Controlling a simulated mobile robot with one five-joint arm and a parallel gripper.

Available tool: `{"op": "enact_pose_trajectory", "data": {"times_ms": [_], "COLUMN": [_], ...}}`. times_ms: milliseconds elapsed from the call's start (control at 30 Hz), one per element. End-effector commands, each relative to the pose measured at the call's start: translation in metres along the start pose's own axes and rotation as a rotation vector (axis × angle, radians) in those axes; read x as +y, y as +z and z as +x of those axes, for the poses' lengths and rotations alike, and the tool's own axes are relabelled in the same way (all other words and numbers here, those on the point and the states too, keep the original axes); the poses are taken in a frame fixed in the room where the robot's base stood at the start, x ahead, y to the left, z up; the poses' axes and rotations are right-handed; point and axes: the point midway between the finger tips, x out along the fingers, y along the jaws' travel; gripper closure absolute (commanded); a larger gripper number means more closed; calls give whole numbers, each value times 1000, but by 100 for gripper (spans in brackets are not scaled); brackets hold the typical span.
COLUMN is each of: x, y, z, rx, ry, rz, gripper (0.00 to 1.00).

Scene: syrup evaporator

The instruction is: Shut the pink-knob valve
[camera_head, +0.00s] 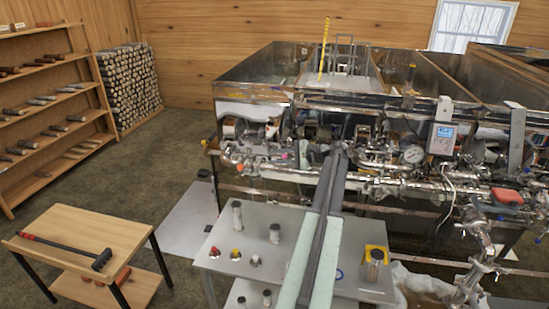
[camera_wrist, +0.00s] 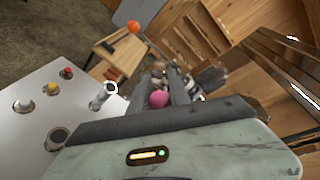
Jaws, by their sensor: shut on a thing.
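The pink knob (camera_wrist: 158,98) shows in the wrist view between the two dark fingers of my gripper (camera_wrist: 160,82). The fingers are shut on it, one on each side, and partly hide it. Shiny pipe fittings lie just beyond the fingertips. In the head view my gripper (camera_head: 338,153) reaches up to the pipework at the front of the evaporator (camera_head: 255,92). The fingertips there meet the cluttered steel pipes, and their hold is not clear. A small pinkish spot (camera_head: 284,155) shows left of the fingers; I cannot tell whether it is the same knob.
A grey worktop (camera_head: 225,262) with several bottles and jars stands below my arm. A wooden table (camera_head: 62,235) with a hammer (camera_head: 100,259) is at left. An orange ball (camera_wrist: 133,26) shows beyond my fingers. A digital meter (camera_head: 442,138) and dial gauge (camera_head: 413,153) sit right.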

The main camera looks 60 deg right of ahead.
Motion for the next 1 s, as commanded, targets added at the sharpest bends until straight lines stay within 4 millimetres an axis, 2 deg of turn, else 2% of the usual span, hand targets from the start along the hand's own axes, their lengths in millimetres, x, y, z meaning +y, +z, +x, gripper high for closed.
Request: {"op": "enact_pose_trajectory", "data": {"times_ms": [333, 367, 400, 433, 767, 867, 1000], "x": [-1, -1, 0, 0, 0, -1, -2], "y": [-1, -2, -2, -2, -1, -1, 0], "z": [-4, -4, -4, -4, -4, -12, -35], "rx": [3, 3, 3, 3, 2, 3, 4], "ry": [-4, -4, -4, -3, -1, -1, -2], "rz": [1, 1, 1, 1, 1, 1, 1], "gripper": [100, 69, 58, 56, 56, 56, 56]}}
